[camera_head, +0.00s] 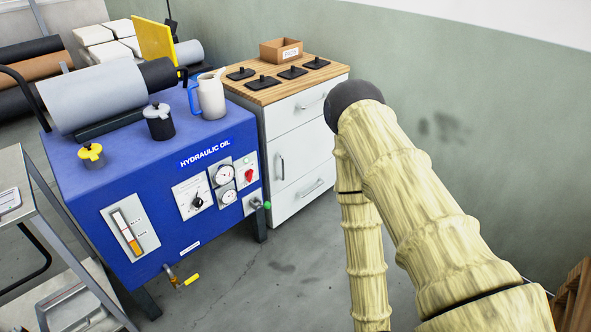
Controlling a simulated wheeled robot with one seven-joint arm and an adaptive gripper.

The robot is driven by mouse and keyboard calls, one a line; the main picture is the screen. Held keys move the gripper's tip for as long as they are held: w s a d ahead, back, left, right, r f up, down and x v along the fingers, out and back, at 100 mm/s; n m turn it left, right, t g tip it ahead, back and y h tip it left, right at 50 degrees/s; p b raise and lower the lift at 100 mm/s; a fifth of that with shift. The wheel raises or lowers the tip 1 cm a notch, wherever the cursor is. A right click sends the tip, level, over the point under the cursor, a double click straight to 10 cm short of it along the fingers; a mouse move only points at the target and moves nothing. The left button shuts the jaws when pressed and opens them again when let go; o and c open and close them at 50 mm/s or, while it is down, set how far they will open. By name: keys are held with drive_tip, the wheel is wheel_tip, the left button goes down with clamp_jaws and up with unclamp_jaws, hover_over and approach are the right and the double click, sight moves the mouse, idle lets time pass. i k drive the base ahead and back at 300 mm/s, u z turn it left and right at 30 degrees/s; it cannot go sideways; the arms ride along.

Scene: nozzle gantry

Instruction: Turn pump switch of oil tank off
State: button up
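The blue oil tank (160,215) stands at the left, with the words "HYDRAULIC OIL" on its front. A black rotary knob (198,201) sits on a white dial plate on the front. A red switch handle (248,176) sits on a small white plate at the front's right end. The plate lettering is too small to read, so I cannot tell which is the pump switch or its setting. My arm, in pale yellow covers, rises at the right, bends at a dark joint and runs down out of the frame. My gripper is not in view.
Two round gauges (224,174) sit between knob and red switch. A valve with a yellow handle (190,280) hangs below the front. A white drawer cabinet (300,151) stands right of the tank. A grey metal cart (42,225) is at lower left. Floor before the tank is clear.

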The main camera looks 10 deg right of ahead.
sight(249, 175)
drive_tip(key=u, duration=0.1)
drive_tip(key=k, duration=0.3)
drive_tip(key=u, duration=0.1)
drive_tip(key=i, duration=0.9)
drive_tip(key=u, duration=0.7)
